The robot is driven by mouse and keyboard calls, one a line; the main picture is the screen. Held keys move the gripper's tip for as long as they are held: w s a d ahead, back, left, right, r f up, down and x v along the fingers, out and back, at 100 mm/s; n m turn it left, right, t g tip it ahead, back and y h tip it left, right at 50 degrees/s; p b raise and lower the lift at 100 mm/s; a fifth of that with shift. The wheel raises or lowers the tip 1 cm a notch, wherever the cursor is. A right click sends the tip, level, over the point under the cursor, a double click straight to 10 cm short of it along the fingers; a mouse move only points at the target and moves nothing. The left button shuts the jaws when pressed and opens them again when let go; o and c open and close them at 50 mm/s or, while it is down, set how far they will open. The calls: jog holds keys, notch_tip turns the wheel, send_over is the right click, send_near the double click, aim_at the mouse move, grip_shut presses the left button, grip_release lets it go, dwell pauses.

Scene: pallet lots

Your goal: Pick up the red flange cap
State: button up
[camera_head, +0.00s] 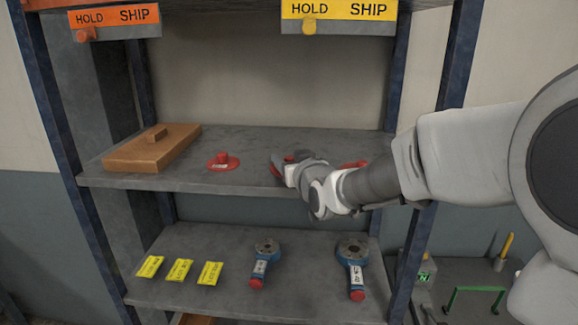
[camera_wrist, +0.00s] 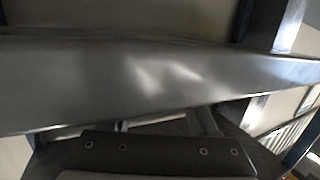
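A red flange cap (camera_head: 224,163), a round disc with a knob and a small white label, sits on the middle shelf (camera_head: 250,184), left of my gripper. A second red flange cap (camera_head: 278,165) shows partly behind my gripper. A third red piece (camera_head: 354,164) shows just above my forearm, mostly hidden. My gripper (camera_head: 292,173) is at the front edge of the middle shelf, in front of the second cap. Its fingers are not clear in the head view. In the wrist view, a grey shelf edge (camera_wrist: 150,78) crosses in front, and I cannot tell the finger opening.
A brown wooden block with a handle (camera_head: 150,150) lies left on the middle shelf. The lower shelf holds several yellow tags (camera_head: 180,270) and two blue valves with red-ended handles (camera_head: 262,258) (camera_head: 354,262). Orange (camera_head: 115,18) and yellow (camera_head: 338,12) HOLD/SHIP signs hang above. Blue posts (camera_head: 462,50) flank the shelves.

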grip_shut()
jog(key=shift+r, duration=0.15)
